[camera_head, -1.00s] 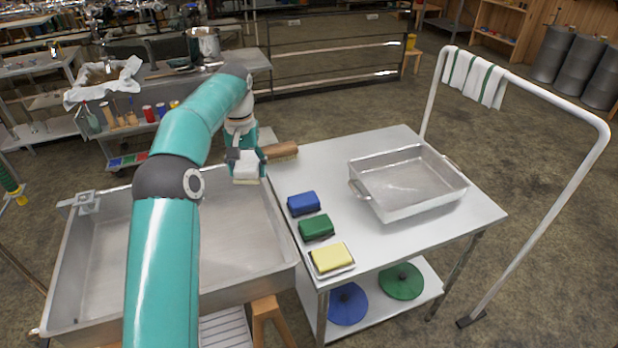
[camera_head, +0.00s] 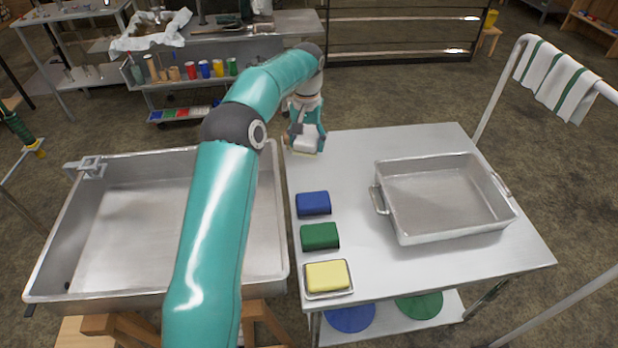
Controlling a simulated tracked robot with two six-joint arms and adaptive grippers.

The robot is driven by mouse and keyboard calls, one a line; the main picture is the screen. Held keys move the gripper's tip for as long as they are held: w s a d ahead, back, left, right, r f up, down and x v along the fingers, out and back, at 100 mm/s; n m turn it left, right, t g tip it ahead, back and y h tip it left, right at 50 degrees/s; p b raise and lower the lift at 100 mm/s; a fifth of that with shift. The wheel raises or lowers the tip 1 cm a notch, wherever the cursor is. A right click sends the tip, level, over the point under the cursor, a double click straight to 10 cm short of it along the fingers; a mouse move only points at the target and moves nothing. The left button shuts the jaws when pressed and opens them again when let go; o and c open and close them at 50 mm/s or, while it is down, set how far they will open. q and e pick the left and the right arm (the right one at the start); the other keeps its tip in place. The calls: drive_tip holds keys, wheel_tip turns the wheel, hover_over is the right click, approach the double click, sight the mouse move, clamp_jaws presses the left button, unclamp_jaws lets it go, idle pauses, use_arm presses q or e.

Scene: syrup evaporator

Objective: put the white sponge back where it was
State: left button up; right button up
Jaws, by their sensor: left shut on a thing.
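My left gripper (camera_head: 305,146) is shut on the white sponge (camera_head: 309,142), at the back left corner of the steel table (camera_head: 350,165). The sponge is small in the view and partly covered by the fingers. I cannot tell whether it touches the tabletop. A blue sponge (camera_head: 313,203), a green sponge (camera_head: 320,236) and a yellow sponge (camera_head: 327,276) form a row along the table's left side. The yellow one sits in a small metal dish (camera_head: 342,293). My right gripper is not in view.
A metal pan (camera_head: 445,195) with handles stands on the table's right. A large steel basin (camera_head: 130,225) lies left of the table, with my left arm above it. A white rail (camera_head: 500,95) with a striped towel (camera_head: 555,80) stands at right. The middle of the tabletop is clear.

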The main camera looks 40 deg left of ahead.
use_arm(q)
hover_over(307, 184)
wheel_tip(307, 184, down, 8)
drive_tip(key=shift+w+f+p, duration=0.1)
drive_tip(key=shift+w+p, duration=0.05)
drive_tip(key=shift+p, duration=0.2)
wheel_tip(307, 184, down, 5)
drive_tip(key=shift+a+f+p, duration=0.1)
drive_tip(key=shift+p, duration=0.3)
drive_tip(key=shift+f, duration=0.1)
drive_tip(key=o, duration=1.1)
drive_tip(key=shift+f, duration=0.1)
wheel_tip(307, 184, up, 12)
drive_tip(key=shift+r+b, duration=0.15)
drive_tip(key=shift+b, duration=0.8)
